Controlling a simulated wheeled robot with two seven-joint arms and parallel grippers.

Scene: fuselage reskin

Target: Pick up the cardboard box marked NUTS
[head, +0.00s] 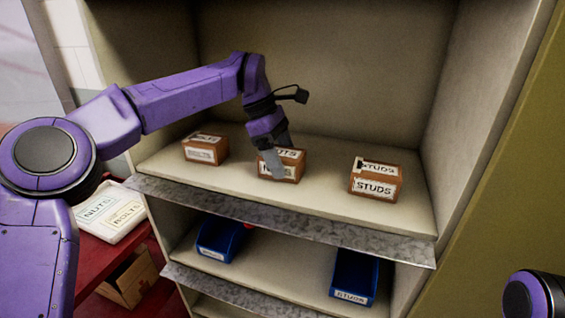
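The cardboard box marked NUTS (292,171) stands in the middle of the upper shelf. Its top and front labels are partly covered by my gripper. My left gripper (273,167) reaches down from above, its grey fingers overlapping the left part of the box in the head view. I cannot tell whether the fingers are apart, touching the box or shut on it. The box appears to rest on the shelf. My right gripper is out of view; only a piece of my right arm shows at the lower right.
A box marked STUDS (376,186) stands to the right and another cardboard box (204,155) to the left, its label blurred. The upper shelf (225,183) has a grey front edge and side walls. Blue bins (352,275) stand on the shelf below. A red table holds a labelled white tray (108,224).

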